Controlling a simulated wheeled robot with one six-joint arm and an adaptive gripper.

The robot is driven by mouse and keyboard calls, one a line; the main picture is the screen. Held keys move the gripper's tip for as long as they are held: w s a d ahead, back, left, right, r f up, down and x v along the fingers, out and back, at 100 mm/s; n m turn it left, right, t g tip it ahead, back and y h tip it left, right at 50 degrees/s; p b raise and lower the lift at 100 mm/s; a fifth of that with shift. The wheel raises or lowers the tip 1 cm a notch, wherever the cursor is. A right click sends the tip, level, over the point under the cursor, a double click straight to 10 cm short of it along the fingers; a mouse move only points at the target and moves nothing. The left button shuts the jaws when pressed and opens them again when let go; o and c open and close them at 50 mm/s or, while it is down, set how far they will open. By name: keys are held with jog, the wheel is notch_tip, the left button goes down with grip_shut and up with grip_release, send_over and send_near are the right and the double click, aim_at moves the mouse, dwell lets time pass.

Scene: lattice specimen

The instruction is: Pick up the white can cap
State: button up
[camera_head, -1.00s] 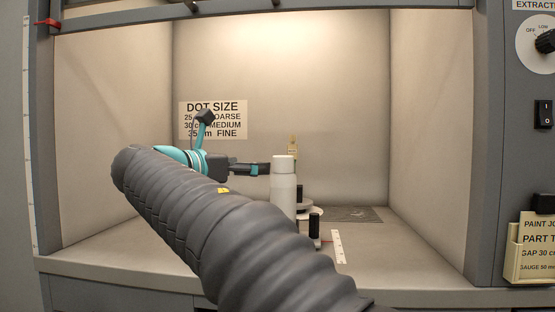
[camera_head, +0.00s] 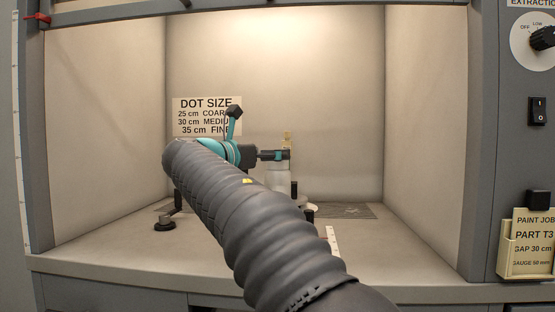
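A white can (camera_head: 278,181) stands upright in the booth, right of the middle of my arm, which hides its lower part. My gripper (camera_head: 283,155) reaches in from the left, level with the top of the can, and overlaps it in the picture. I cannot make out the white cap apart from the can and the gripper. Its place at the can's top is covered by the gripper fingers. The fingers show side-on and small, so whether they are open or shut on the cap cannot be told.
A dark cylinder (camera_head: 309,210) and a white ruler strip (camera_head: 332,240) are right of the can. A dark-footed stand (camera_head: 165,224) is at left. A dot-size sign (camera_head: 207,116) hangs on the back wall. The right floor is largely clear.

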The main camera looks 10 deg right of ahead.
jog(key=x, duration=0.3)
jog(key=shift+w+d, duration=0.2)
jog(key=shift+w, duration=0.05)
jog(key=c, duration=0.8)
jog(key=shift+c, duration=0.2)
jog(key=shift+r, duration=0.15)
jog(key=shift+r+p, duration=0.35)
jog(key=shift+r, duration=0.25)
jog(key=r, duration=0.2)
jog(key=r+p, duration=0.1)
jog(key=shift+s+d+r, duration=0.15)
jog(key=shift+s+d, duration=0.05)
jog(key=shift+d, duration=0.05)
jog(key=s+d+r, duration=0.6)
jog(key=d, duration=0.3)
jog(key=shift+r, duration=0.2)
jog(key=shift+s, duration=0.1)
